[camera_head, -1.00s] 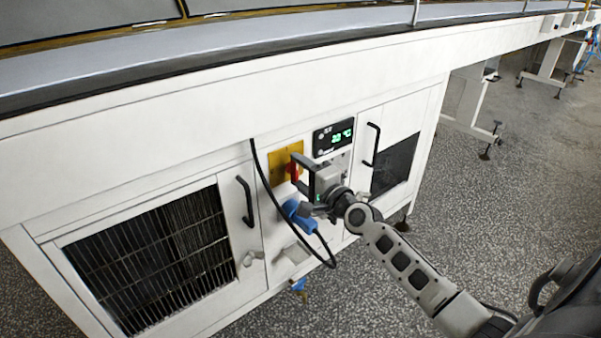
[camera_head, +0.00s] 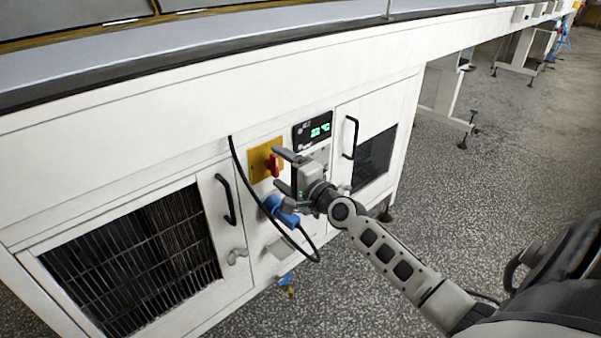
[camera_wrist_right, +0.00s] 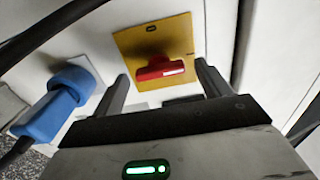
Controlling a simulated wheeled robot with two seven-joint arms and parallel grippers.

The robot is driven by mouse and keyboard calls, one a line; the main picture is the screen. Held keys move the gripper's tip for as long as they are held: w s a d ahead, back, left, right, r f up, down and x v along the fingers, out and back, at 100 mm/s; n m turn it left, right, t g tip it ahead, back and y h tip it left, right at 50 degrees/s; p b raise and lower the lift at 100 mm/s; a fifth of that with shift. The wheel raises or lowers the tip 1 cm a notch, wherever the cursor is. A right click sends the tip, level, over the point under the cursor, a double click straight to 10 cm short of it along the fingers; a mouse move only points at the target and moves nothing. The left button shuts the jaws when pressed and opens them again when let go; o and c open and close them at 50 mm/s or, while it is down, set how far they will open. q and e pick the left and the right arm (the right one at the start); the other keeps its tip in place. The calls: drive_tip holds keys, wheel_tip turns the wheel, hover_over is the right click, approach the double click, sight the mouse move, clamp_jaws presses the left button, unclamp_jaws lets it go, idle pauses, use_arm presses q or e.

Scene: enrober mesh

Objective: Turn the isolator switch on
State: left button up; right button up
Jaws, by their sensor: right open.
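The isolator switch is a red knob (camera_head: 273,165) on a yellow plate (camera_head: 257,161), set in the white cabinet front. In the right wrist view the red knob (camera_wrist_right: 160,69) has its bar lying roughly across the picture, on the yellow plate (camera_wrist_right: 155,38). My right gripper (camera_head: 278,167) is open in front of the plate, with its fingers pointing at it. In the wrist view its fingertips (camera_wrist_right: 162,71) lie left and right of the knob; I cannot tell if they touch anything. My left gripper is out of view.
A blue plug (camera_head: 282,211) with a black cable hangs just below the switch. A green-lit display (camera_head: 313,131) is above right. Black door handles (camera_head: 226,199) stick out on both sides. The speckled floor (camera_head: 480,190) at right is free.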

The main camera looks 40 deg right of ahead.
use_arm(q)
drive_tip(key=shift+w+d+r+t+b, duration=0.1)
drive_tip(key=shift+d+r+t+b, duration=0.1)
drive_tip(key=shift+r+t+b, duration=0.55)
use_arm(e)
drive_tip(key=s+d, duration=0.1)
drive_tip(key=s, duration=1.4)
drive_tip(key=shift+s, duration=0.2)
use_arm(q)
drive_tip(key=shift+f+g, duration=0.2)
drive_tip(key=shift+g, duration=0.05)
use_arm(e)
drive_tip(key=shift+d, duration=0.1)
